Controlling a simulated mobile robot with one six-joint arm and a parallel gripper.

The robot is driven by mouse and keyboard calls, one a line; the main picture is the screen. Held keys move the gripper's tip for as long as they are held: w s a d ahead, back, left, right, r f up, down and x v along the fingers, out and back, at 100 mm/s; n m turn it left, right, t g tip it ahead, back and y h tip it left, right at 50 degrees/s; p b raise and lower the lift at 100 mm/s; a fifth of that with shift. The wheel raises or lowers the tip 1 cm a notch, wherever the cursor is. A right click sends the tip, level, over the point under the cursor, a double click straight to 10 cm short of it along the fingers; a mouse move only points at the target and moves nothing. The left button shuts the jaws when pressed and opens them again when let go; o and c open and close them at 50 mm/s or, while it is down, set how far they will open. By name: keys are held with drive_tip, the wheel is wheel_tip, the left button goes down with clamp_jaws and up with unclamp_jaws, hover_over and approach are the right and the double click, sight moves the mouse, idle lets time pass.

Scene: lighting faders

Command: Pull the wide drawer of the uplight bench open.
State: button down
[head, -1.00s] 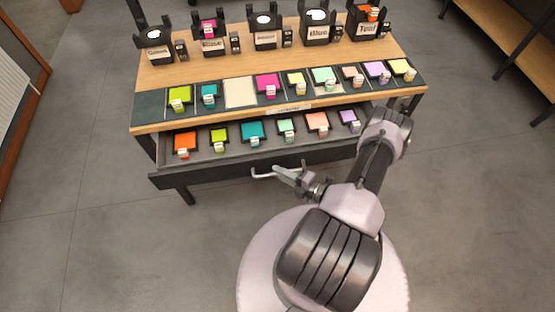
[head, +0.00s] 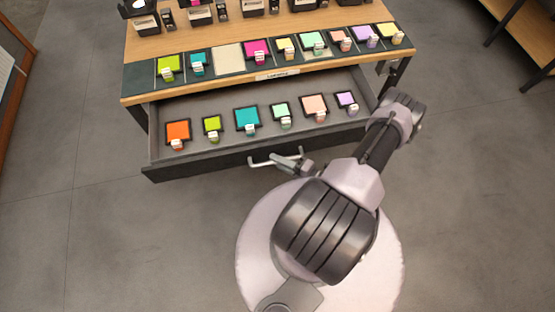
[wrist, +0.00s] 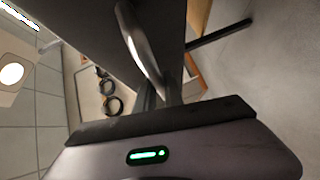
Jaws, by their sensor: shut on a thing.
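The wide drawer (head: 200,160) of the uplight bench (head: 137,88) stands pulled out toward me in the head view, with its grey floor showing. Several framed colour swatches lie in it in a row, from an orange one (head: 178,131) at left to a lilac one (head: 346,99) at right. The drawer's metal bar handle (head: 262,163) is on the middle of its front. My gripper (head: 290,160) is shut on the handle. The wrist view shows the curved metal handle (wrist: 142,45) running down to my gripper; the fingertips are mostly hidden there.
The bench top holds more colour swatches, such as a magenta one (head: 257,50), and several dark lamp fixtures (head: 200,13) at the back. Another wooden bench (head: 530,35) stands at the upper right. The floor (head: 80,220) around the drawer front is clear.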

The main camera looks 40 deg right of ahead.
drive_tip(key=c, duration=1.7)
unclamp_jaws()
drive_tip(key=p+v, duration=0.2)
drive_tip(key=v, duration=1.5)
drive_tip(key=shift+s+r+p, duration=0.15)
drive_tip(key=shift+s+p, duration=0.05)
drive_tip(key=shift+p, duration=0.1)
